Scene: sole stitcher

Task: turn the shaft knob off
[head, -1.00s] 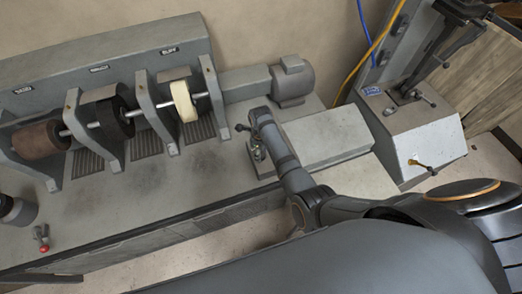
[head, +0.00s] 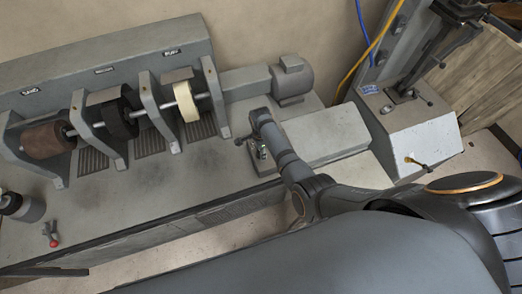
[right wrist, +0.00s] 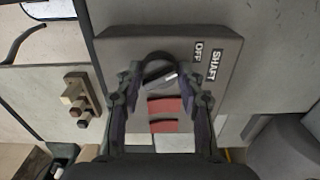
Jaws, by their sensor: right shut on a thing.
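The shaft knob (right wrist: 158,72) is a dark round knob with a pale pointer line, on a grey panel (right wrist: 130,40) in the right wrist view. The labels OFF (right wrist: 198,52) and SHAFT (right wrist: 214,64) are printed beside it, to its upper right. The pointer line lies slanted, its bright end toward the right. My right gripper (right wrist: 159,80) is shut on the knob, one finger on each side. In the head view my right gripper (head: 258,150) is down at the bench beside the grey box, and the knob is hidden there.
Two red patches (right wrist: 164,105) lie on the panel below the knob, between my fingers. A small block with several knobs (right wrist: 78,100) is left of the panel. Sanding and buffing wheels (head: 187,100) on a shaft and a motor (head: 292,80) stand behind; a red-tipped lever (head: 53,240) is front left.

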